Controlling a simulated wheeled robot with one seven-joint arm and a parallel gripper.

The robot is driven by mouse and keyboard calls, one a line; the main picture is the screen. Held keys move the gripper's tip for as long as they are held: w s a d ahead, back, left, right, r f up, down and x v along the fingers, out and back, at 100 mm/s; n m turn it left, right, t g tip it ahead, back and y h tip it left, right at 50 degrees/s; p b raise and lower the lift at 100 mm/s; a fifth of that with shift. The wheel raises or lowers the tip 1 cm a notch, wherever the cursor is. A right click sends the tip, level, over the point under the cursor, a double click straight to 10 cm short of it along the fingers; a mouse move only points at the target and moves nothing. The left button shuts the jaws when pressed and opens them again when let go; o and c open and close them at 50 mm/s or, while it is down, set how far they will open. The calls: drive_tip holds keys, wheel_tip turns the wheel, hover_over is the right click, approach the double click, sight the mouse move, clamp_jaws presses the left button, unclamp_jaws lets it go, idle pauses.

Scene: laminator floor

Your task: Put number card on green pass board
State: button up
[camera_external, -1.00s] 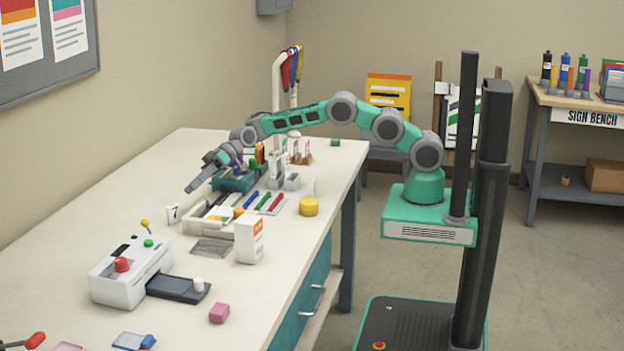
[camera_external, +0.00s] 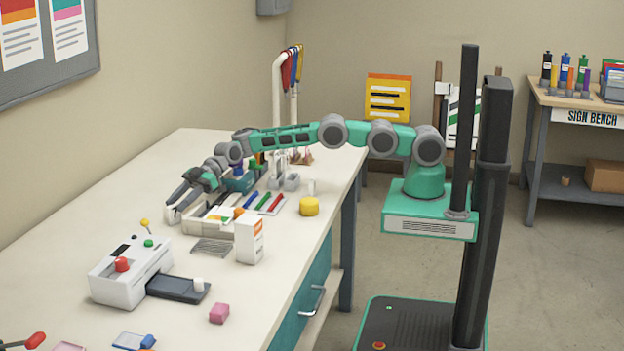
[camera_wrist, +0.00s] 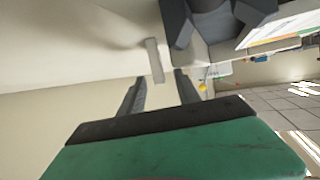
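The white number card (camera_external: 171,215) stands on the bench at the left of the tray group, partly hidden by my gripper. In the wrist view a thin pale upright piece, which looks like the card seen edge-on (camera_wrist: 154,60), shows just beyond and between my fingertips. My gripper (camera_external: 175,202) is low over the bench beside the card. In the wrist view its two dark fingers (camera_wrist: 159,76) are apart, with no clear contact on the card. I cannot make out a green pass board for certain; my arm covers part of the rear bench.
A white tray (camera_external: 212,228) with coloured pieces and a white box (camera_external: 249,241) stand right of my gripper. A laminator (camera_external: 131,273) stands in front. Coloured markers (camera_external: 270,203) and a yellow round tub (camera_external: 309,207) lie further right.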

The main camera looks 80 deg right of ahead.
drive_tip(key=shift+a+f, duration=0.1)
drive_tip(key=shift+a, duration=0.05)
drive_tip(key=shift+c, duration=0.6)
clamp_jaws()
